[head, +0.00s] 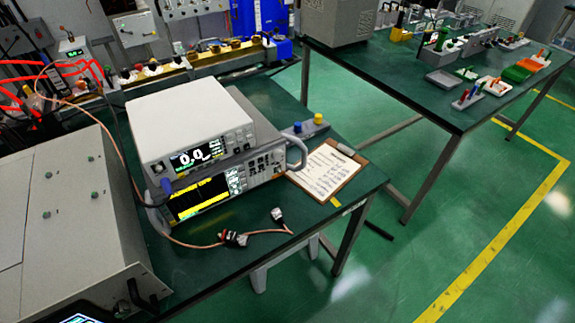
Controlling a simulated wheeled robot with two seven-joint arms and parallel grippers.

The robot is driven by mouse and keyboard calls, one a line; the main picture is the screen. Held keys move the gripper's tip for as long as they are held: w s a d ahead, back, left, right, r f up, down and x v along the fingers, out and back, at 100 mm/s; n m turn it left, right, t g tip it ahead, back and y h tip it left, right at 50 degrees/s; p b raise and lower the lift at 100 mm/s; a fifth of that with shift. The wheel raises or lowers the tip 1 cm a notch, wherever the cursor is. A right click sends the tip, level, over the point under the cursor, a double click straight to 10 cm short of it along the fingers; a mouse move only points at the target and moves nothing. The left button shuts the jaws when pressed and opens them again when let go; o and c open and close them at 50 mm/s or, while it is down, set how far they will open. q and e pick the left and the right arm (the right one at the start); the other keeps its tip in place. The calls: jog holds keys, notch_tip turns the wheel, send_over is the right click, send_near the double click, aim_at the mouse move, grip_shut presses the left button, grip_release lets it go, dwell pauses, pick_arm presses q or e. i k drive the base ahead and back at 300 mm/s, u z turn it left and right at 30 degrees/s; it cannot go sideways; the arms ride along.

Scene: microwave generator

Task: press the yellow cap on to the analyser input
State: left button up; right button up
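The yellow cap (318,118) stands on a small grey holder (308,131) on the green-topped bench, next to a blue cap (297,127). The analyser (232,183) is the lower instrument of a stack, with a lit yellow trace on its screen and a grey handle at its right end. A white instrument (190,122) reading about 0.0 sits on top of it. The analyser's input is too small to tell apart on the front panel. Neither of my grippers is in view.
A clipboard (327,170) lies right of the analyser. A copper-coloured cable with dark connector ends (234,238) lies near the bench's front edge. A large grey cabinet (70,220) stands at left. A second bench (420,80) stands at right, with green floor between.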

aim_at(318, 117)
jog(key=k, duration=0.5)
jog(key=z, duration=1.65)
jog(key=i, duration=3.3)
jog(key=u, duration=1.3)
